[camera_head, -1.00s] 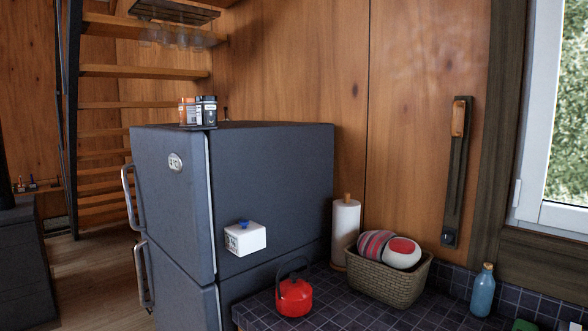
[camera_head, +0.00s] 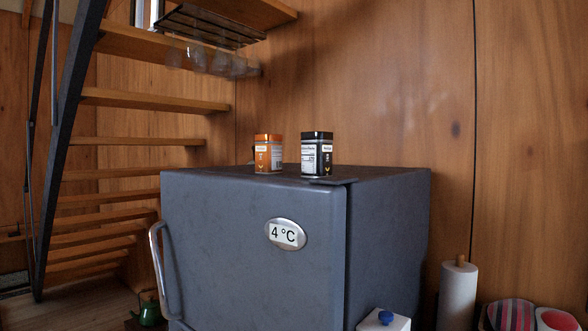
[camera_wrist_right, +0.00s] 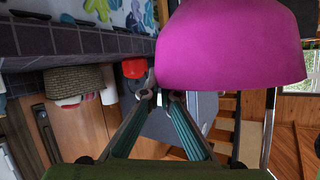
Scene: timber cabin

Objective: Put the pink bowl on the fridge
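The pink bowl (camera_wrist_right: 230,45) fills the upper right of the right wrist view. My right gripper (camera_wrist_right: 160,96) is shut on its rim, with the fingertips close together at the bowl's lower left edge. The dark grey fridge (camera_head: 260,250) stands in the middle of the head view, with an oval 4 °C badge and its flat top in sight. Neither gripper shows in the head view, and my left gripper is in no current view.
An orange tin (camera_head: 268,155) and a black tin (camera_head: 317,155) stand at the fridge top's front edge. The top right of them looks clear. Wooden stairs (camera_head: 150,105) with hanging glasses rise at left. A paper towel roll (camera_head: 457,293) stands at lower right.

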